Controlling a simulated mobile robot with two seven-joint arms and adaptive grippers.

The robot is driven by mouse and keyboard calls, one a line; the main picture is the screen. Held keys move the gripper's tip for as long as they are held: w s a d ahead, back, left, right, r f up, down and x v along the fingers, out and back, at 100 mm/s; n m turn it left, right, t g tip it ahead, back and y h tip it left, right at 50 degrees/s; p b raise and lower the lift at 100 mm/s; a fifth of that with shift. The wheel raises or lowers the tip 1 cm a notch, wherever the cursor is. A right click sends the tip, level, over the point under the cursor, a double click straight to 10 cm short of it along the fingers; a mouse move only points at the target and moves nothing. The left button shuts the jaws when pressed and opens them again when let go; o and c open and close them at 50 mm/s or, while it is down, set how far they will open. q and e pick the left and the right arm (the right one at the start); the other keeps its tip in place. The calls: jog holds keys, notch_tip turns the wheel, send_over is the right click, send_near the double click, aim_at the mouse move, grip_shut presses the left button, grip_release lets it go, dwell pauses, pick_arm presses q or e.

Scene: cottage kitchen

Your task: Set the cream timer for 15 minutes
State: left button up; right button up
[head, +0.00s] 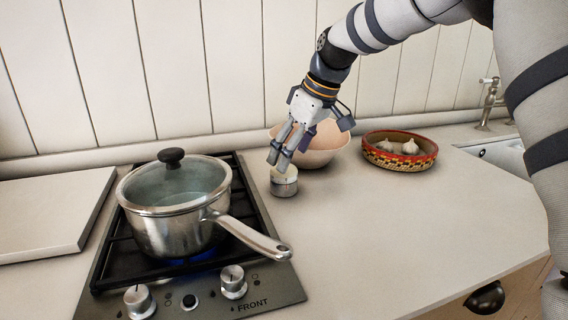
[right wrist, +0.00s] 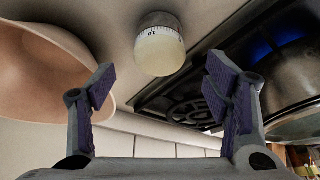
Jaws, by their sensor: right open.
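The cream timer (head: 284,185) stands upright on the counter just right of the stove. It has a cream top and a silvery base. In the right wrist view the timer (right wrist: 160,45) shows its cream top and a band of scale marks, ahead of and between my fingers; I cannot read its setting. My right gripper (head: 278,157) reaches down from above with its fingers close over the timer. In the right wrist view the right gripper (right wrist: 160,85) is open, with a gap between its two purple pads and nothing between them. My left gripper is not in view.
A lidded steel pot (head: 178,215) sits over a blue flame on the stove (head: 205,285), its handle pointing toward the timer's side. A pinkish bowl (head: 322,155) stands close behind the timer. A patterned dish (head: 400,162) holds garlic. The counter in front is clear.

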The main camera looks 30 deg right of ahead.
jog(key=x, duration=0.4)
jog(key=shift+w, duration=0.1)
jog(key=c, duration=1.1)
jog(key=shift+c, duration=0.2)
